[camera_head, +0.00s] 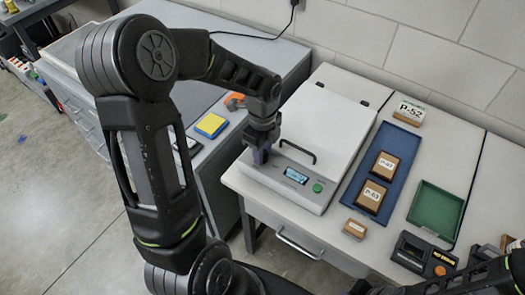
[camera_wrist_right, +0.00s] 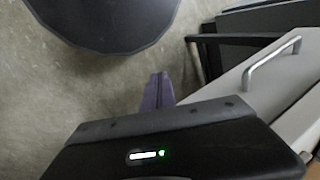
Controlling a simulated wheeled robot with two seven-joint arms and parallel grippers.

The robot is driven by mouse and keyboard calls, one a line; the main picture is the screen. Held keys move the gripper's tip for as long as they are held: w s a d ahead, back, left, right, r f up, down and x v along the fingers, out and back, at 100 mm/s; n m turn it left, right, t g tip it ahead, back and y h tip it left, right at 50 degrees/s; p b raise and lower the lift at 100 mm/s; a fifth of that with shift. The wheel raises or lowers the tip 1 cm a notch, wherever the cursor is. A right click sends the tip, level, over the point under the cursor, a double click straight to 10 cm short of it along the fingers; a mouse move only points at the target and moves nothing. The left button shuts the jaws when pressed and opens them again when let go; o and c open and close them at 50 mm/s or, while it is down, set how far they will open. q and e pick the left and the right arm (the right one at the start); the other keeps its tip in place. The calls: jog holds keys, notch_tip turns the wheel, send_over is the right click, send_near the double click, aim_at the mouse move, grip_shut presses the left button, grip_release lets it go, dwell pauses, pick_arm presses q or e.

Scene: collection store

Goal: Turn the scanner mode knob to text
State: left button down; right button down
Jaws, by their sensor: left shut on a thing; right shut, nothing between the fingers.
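The scanner (camera_head: 325,125) is a pale flat unit with a closed lid and a dark lid handle (camera_head: 299,151). Its front panel carries a small lit display (camera_head: 296,176) and a green button (camera_head: 318,188). My left gripper (camera_head: 261,157) points down at the left end of this panel, its purple fingers shut on the mode knob. The fingers hide the knob, so its setting cannot be read, and the display text is too small. My right gripper (camera_wrist_right: 157,92) is shut and empty, over the floor beside a drawer handle (camera_wrist_right: 272,60) in the right wrist view.
Right of the scanner are a blue tray (camera_head: 353,203) with two labelled boxes, a green tray (camera_head: 437,208), a small box (camera_head: 354,229) and a black device with an orange button (camera_head: 424,256). A yellow pad (camera_head: 211,125) lies on the left bench. A drawer handle (camera_head: 300,245) juts out below.

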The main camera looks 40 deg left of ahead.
pick_arm(q)
jog(key=shift+w, duration=0.1)
jog(key=c, duration=1.4)
grip_release()
jog(key=shift+o, duration=0.2)
notch_tip(320, 180, up, 8)
jog(key=shift+f, duration=0.1)
